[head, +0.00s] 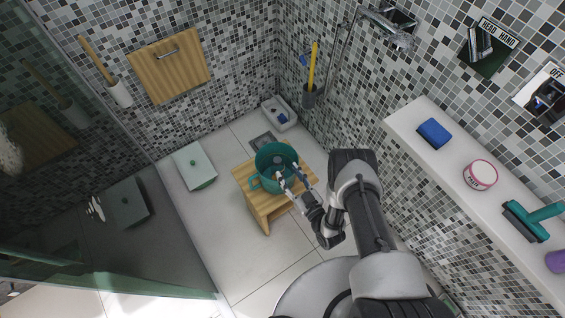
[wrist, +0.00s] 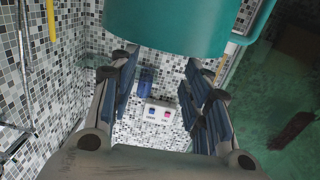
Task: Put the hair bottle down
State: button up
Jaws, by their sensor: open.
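I cannot pick out a hair bottle for certain in either view. My gripper (head: 296,176) is open at the near right side of a teal bucket (head: 262,181) in the head view. No object shows held between its fingers. In the wrist view the open fingers of my gripper (wrist: 160,62) spread below the bucket (wrist: 175,25), which fills the top of the picture. The bucket stands on a small wooden stool (head: 262,209). A small greyish shape shows inside the bucket, but I cannot tell what it is.
A pale green scale-like slab (head: 194,166) and a white tray (head: 280,113) lie on the floor. Glass stands left.

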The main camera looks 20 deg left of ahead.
jog(key=w+d+r+g+h, duration=0.1)
jog(key=w+d+r+h, duration=0.1)
jog(key=w+r, duration=0.6)
jog(key=w+d+r+h, duration=0.2)
jog(key=w+r, duration=0.5)
jog(key=w, duration=0.3)
jog(key=d+r+m+h, duration=0.1)
jog(key=d+r+h, duration=0.15)
jog(key=r, duration=0.45)
jog(key=w+d+r+m+g+h, duration=0.1)
jog(key=d+r, duration=0.3)
jog(key=r, duration=0.2)
jog(key=d+r+m+h, duration=0.1)
jog(key=d+r+h, duration=0.1)
jog(key=d+r, duration=0.35)
jog(key=s+d+r+m+g+h, duration=0.15)
jog(key=s+d+r, duration=0.25)
jog(key=s+r, duration=0.4)
jog(key=s+d+r+m+g+h, duration=0.1)
jog(key=s+d+r+m+h, duration=0.15)
jog(key=s+r, duration=0.55)
jog(key=s+d+m+g, duration=0.1)
jog(key=s+m+g, duration=0.1)
jog(key=s, duration=2.1)
jog(key=shift+s+d+r+g+y, duration=0.25)
jog(key=shift+d+g+y, duration=0.15)
jog(key=shift+g, duration=0.25)
